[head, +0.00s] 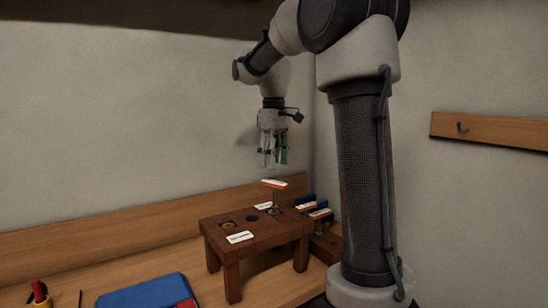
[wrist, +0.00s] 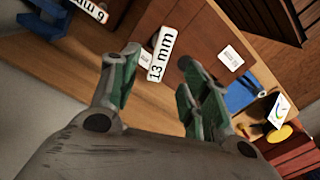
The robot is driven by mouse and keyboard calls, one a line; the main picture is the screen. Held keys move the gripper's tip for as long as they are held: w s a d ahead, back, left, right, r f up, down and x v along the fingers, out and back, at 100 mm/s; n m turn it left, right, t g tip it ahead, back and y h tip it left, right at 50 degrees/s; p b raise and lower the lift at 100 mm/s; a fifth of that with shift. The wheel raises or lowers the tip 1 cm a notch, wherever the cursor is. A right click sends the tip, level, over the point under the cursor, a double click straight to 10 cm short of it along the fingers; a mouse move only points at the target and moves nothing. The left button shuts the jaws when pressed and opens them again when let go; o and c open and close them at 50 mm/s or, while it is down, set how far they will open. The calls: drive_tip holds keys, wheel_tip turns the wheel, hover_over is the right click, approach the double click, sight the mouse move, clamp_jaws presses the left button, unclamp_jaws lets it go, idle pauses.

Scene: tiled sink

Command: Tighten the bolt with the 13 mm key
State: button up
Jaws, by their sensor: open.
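The 13 mm key (head: 274,184) stands upright at the back right of a brown wooden stand (head: 283,230), with a flat white-topped, orange-edged handle on a thin grey stem. Its "13 mm" label (wrist: 160,55) faces up in the wrist view, between and beyond the fingertips. My gripper (head: 272,158) is open and empty, pointing down above the key and apart from it. Its green-padded fingers also show in the wrist view (wrist: 158,78). A round brass-coloured spot (head: 228,224) lies in the stand's top at left; I cannot tell whether it is the bolt.
White labels (head: 240,237) lie on the stand. A blue object (head: 143,293) and a red-and-yellow item (head: 40,291) are at front left. A wall is close behind.

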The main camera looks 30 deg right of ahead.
sight(274, 182)
drive_tip(key=shift+f, duration=4.3)
drive_tip(key=shift+c, duration=0.2)
drive_tip(key=c, duration=0.9)
drive_tip(key=shift+c, duration=0.2)
